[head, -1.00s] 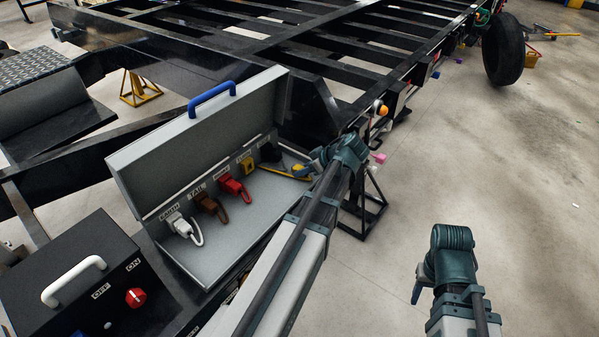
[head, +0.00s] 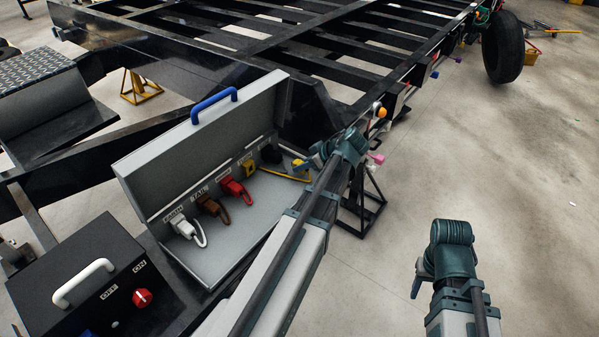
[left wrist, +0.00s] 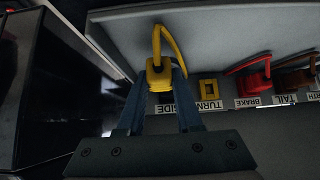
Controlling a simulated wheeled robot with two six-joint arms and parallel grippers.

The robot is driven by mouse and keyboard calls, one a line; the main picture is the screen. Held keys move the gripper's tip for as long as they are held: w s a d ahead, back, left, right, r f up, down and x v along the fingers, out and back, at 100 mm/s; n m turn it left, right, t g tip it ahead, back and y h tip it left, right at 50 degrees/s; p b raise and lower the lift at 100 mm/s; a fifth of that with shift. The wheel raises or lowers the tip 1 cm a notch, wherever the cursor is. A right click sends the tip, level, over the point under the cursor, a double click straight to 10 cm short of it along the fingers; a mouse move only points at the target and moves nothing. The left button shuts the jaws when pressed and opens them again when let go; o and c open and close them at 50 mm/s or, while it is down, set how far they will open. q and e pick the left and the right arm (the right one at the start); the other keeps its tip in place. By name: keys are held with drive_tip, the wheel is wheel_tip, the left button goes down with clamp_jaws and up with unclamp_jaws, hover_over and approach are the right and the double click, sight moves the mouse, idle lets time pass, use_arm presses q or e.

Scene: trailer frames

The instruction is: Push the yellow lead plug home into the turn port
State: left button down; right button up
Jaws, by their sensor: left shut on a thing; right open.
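The yellow plug (left wrist: 158,76) is between the fingertips of my left gripper (left wrist: 160,82), which is shut on it, with its yellow lead looping up behind. In the head view the plug (head: 298,163) is at the right end of the grey box, by my left gripper (head: 308,163). The turn port (left wrist: 208,88) is a yellow square frame above the TURN label, empty and just right of the held plug in the wrist view; it also shows in the head view (head: 249,168). The plug is apart from it, before the SIDE label. My right gripper (head: 418,280) is open and empty over the floor.
The grey box (head: 215,150) has a blue handle (head: 213,104). A red plug (head: 232,186), brown plug (head: 209,204) and white plug (head: 182,226) sit in its row. A black switch box (head: 85,275) stands front left.

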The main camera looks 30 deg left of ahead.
use_arm(q)
drive_tip(key=s+a, duration=0.1)
drive_tip(key=s, duration=0.2)
drive_tip(key=s+a, duration=0.2)
drive_tip(key=s, duration=0.1)
drive_tip(key=s+a, duration=0.1)
drive_tip(key=s, duration=0.3)
drive_tip(key=shift+a+f, duration=0.2)
drive_tip(key=shift+f, duration=0.1)
drive_tip(key=a, duration=0.2)
drive_tip(key=w+a, duration=0.1)
drive_tip(key=shift+a, duration=0.9)
drive_tip(key=shift+a, duration=0.65)
idle(0.5)
drive_tip(key=c, duration=0.5)
unclamp_jaws()
drive_tip(key=shift+d+r, duration=0.1)
